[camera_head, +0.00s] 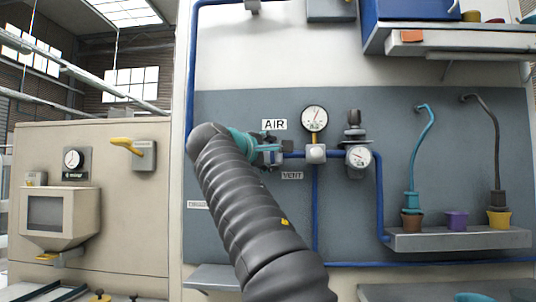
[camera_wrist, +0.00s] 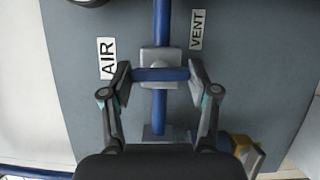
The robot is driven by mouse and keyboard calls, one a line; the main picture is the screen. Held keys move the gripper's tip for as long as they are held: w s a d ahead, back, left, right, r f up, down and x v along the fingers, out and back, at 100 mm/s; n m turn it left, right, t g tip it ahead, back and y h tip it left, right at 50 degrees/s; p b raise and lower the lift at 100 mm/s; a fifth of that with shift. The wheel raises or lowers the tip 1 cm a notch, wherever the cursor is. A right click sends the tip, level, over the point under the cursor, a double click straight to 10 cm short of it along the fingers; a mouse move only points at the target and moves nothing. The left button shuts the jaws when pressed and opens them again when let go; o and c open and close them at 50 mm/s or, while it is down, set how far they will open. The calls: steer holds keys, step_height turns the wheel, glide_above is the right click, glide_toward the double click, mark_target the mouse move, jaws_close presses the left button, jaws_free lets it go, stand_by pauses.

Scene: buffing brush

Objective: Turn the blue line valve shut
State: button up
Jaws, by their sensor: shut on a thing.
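The blue line valve has a grey body (camera_wrist: 160,55) on a blue pipe (camera_wrist: 162,22), seen in the wrist view between the AIR sign (camera_wrist: 107,58) and the VENT sign (camera_wrist: 197,30). Its blue handle (camera_wrist: 160,75) lies crosswise to the pipe. My gripper (camera_wrist: 162,78) is shut on the handle, one finger at each end of it. In the head view my gripper (camera_head: 268,153) is at the panel just under the AIR sign (camera_head: 274,125), and my arm and gripper hide most of the valve.
Right of the valve are a round gauge (camera_head: 314,119) and a regulator (camera_head: 358,157) on the blue piping. A shelf (camera_head: 458,239) with pots and hoses juts out at right. In the wrist view, a yellow-and-blue part (camera_wrist: 244,152) sits near the right finger.

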steer(key=shift+f+m+g, duration=0.1)
steer(key=shift+m+g, duration=0.2)
steer(key=shift+m, duration=0.1)
stand_by(0.4)
steer(key=o, duration=1.2)
steer(key=shift+c, duration=0.2)
steer(key=shift+s, duration=0.1)
steer(key=shift+s+a, duration=0.3)
steer(key=shift+s, duration=0.2)
steer(key=v, duration=1)
steer(key=shift+s, duration=0.3)
steer(key=shift+a, duration=0.15)
